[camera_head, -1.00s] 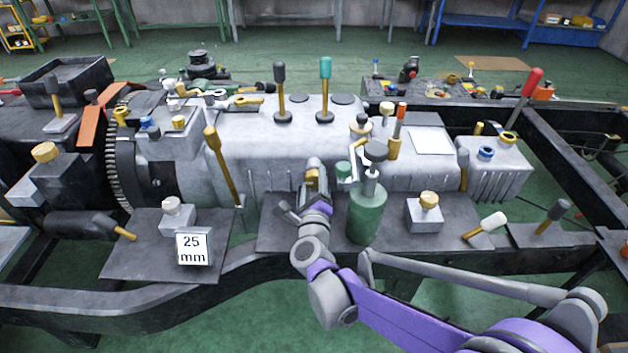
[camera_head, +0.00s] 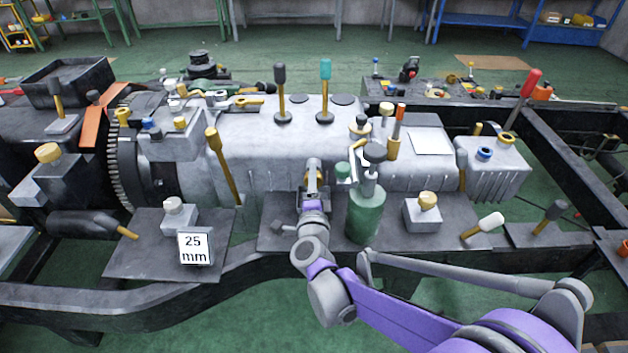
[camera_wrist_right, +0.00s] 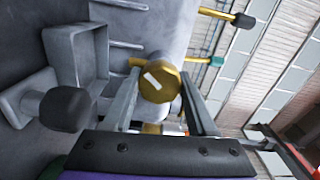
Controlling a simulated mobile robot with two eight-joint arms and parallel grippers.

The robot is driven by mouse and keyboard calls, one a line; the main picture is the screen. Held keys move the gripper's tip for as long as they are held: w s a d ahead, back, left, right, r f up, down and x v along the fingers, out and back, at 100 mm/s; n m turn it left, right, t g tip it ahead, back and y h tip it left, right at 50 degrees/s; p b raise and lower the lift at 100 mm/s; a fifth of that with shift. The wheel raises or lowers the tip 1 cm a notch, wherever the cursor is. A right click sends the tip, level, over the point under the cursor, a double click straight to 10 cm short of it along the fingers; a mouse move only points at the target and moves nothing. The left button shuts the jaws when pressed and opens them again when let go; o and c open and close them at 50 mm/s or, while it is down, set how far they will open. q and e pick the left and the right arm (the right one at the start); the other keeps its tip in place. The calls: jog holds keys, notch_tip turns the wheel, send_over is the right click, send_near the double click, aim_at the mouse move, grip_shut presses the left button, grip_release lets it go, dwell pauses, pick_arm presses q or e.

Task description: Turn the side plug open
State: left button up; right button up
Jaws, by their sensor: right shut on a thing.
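The side plug (camera_wrist_right: 158,82) is a round brass-coloured knob with a white mark on its face, on the side of the grey gearbox housing (camera_head: 270,150). In the right wrist view it sits between the two grey fingers of my right gripper (camera_wrist_right: 163,88), which is shut on it. The white mark lies diagonally there. In the head view my right gripper (camera_head: 314,178) reaches the housing's near side and mostly hides the plug. My left gripper is not in view.
A green oil can (camera_head: 365,212) stands close right of my right gripper. A tall brass lever (camera_head: 223,165) rises to its left. A grey block with a brass knob (camera_head: 428,202) and a white-tipped lever (camera_head: 485,226) are farther right. A "25 mm" sign (camera_head: 195,249) stands front left.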

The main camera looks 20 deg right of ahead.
jog(key=n, duration=0.6)
jog(key=shift+n, duration=0.3)
dwell(0.5)
jog(key=o, duration=1.4)
jog(key=shift+c, duration=0.2)
jog(key=shift+s, duration=0.15)
jog(key=p+v, duration=0.1)
jog(key=v, duration=0.9)
jog(key=shift+s, duration=0.3)
jog(key=shift+a+r, duration=0.1)
jog(key=shift+a, duration=0.05)
